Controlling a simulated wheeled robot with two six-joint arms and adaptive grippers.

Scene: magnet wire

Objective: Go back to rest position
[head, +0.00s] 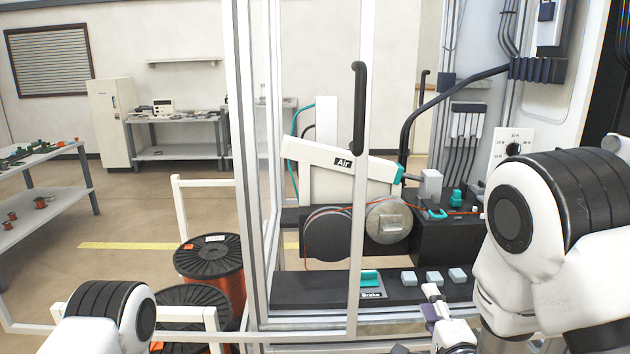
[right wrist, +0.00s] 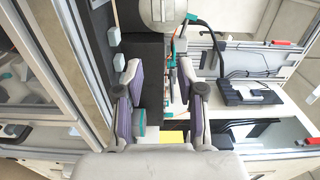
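My right gripper (head: 432,312) is low in the head view, in front of the machine's dark front ledge (head: 320,290). In the right wrist view, its two fingers (right wrist: 158,72) stand apart with nothing between them. The machine (head: 340,172), with an "Air" label, a dark wheel (head: 330,236) and a metal wheel (head: 388,220), is behind the ledge. An orange wire runs by the wheels. My left arm's joint shows at the lower left of the head view, but the left gripper is out of frame.
A frame post (head: 361,200) with a black handle (head: 358,108) stands before the machine. Black-topped wire spools (head: 210,256) stand on the floor to its left. The ledge carries a teal "Brake" button (head: 370,277) and several pale blocks.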

